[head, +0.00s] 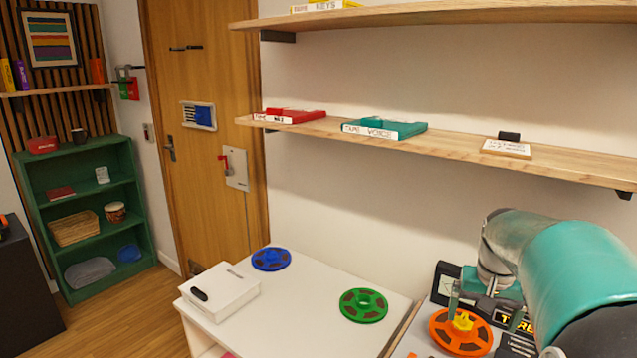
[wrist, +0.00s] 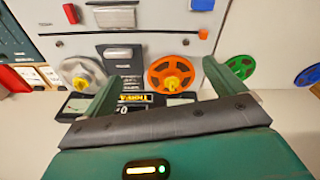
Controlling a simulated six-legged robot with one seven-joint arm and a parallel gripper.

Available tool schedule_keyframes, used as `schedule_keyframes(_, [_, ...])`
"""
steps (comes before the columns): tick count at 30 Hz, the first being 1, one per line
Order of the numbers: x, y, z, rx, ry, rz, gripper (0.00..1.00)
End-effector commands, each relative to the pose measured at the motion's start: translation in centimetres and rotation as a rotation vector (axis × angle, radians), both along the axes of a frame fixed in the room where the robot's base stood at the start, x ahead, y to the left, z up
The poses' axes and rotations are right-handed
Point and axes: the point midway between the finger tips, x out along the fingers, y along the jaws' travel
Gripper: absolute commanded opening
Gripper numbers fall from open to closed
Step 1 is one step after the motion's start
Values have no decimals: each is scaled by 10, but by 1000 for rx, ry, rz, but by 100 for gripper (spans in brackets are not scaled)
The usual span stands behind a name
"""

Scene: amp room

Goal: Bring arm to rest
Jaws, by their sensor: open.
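My arm reaches in from the right side of the head view, with a teal link in front. My gripper (wrist: 163,72) is open, its two green fingers spread apart with nothing between them. Beyond the fingers in the wrist view is an orange reel with a yellow hub (wrist: 172,76), with a grey reel (wrist: 83,75) to its left. The orange reel (head: 461,331) also shows in the head view, just below my gripper, which my own arm partly hides. I cannot tell the exact gap between fingers and reel.
A green reel (head: 363,305), a blue reel (head: 271,258) and a white box (head: 220,291) lie on the white cabinet top. Wall shelves (head: 460,148) with red and teal trays run above. A green bookcase (head: 84,217) stands far left, beside a wooden door (head: 205,130).

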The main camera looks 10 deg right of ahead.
Motion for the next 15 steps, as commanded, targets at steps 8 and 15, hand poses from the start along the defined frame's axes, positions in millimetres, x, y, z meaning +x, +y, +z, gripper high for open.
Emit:
schedule_keyframes(8, [-21, 131, 34, -69, -117, 234, 95])
schedule_keyframes(15, [-65, 219, 37, -95, -231, 427, 95])
